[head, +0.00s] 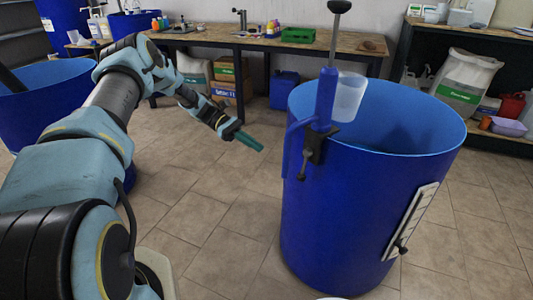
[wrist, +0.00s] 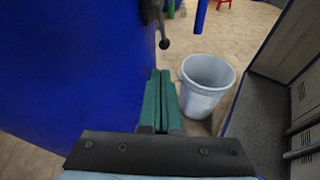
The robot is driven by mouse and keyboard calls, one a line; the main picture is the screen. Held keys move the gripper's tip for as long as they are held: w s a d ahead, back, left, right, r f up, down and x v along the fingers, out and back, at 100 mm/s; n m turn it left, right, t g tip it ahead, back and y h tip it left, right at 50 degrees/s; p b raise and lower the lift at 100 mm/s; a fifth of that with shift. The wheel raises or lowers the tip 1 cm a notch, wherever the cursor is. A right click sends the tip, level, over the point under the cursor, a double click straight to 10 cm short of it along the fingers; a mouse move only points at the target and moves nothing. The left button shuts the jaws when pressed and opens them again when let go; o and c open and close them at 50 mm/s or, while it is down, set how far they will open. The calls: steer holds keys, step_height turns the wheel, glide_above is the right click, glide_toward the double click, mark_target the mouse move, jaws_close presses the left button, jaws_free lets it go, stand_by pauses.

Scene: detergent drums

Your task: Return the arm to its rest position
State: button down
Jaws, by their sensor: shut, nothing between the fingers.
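My arm reaches out from the left of the head view. My gripper (head: 248,141) has green fingers and is in the free space left of the large blue drum (head: 345,220), apart from it. In the wrist view the two green fingers of my gripper (wrist: 160,100) lie side by side, shut and empty. The blue drum (wrist: 70,70) fills the left of that view. A blue hand pump (head: 326,98) with a black plunger is clamped on the drum's left rim. A translucent cup (head: 349,97) hangs beside the pump.
A workbench (head: 215,37) with bottles and a green crate (head: 298,35) stands at the back. Another open blue drum (head: 50,77) is at the left behind my arm. Shelving (head: 485,40) stands at the right. A grey bin (wrist: 207,85) stands beyond my fingers. The tiled floor between is clear.

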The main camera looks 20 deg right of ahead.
steer(key=shift+w+a, duration=0.4)
steer(key=shift+w, duration=0.2)
